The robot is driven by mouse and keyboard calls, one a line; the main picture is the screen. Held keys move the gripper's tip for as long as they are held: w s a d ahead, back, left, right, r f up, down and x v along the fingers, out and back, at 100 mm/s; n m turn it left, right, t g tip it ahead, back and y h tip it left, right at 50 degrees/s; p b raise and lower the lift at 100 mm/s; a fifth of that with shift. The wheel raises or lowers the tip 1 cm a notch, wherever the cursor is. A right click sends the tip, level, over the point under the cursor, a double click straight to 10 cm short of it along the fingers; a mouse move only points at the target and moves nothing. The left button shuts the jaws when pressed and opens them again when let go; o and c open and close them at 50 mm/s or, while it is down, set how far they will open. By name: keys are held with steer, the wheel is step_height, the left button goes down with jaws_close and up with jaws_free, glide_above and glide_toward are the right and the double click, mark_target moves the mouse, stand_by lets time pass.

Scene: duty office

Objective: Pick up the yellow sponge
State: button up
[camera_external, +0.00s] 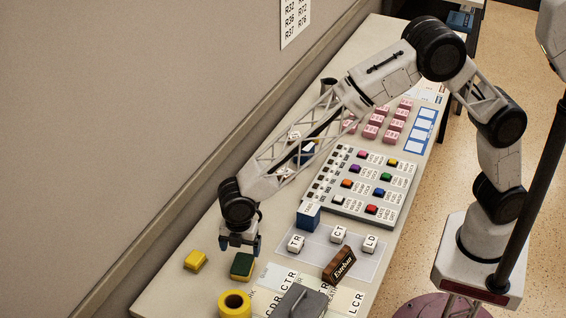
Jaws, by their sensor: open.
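A small yellow block (195,260), which looks like the yellow sponge, lies on the near left part of the desk. To its right lies a dark green block with a yellow lower edge (242,266), like a sponge with a scouring pad. My gripper (240,249) points down just above and behind the green-topped block, to the right of the yellow one. It is open, with nothing visible between its fingers. I cannot tell the exact gap between its fingertips and the green-topped block.
A yellow tape roll (235,304) stands in front of the green-topped block. A grey device (302,302), a brown nameplate (339,266), a blue box (308,216) and lettered white cubes lie to the right. A button panel (362,182) is farther back. The wall borders the desk's left side.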

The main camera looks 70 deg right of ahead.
mark_target(242, 263)
steer(key=shift+a+f, duration=0.15)
steer(key=shift+a, duration=0.05)
steer(key=shift+f, duration=1.3)
steer(key=shift+s+d+f, duration=0.1)
steer(key=shift+d+f, duration=0.05)
steer(key=shift+f, duration=2.45)
steer(key=c, duration=1)
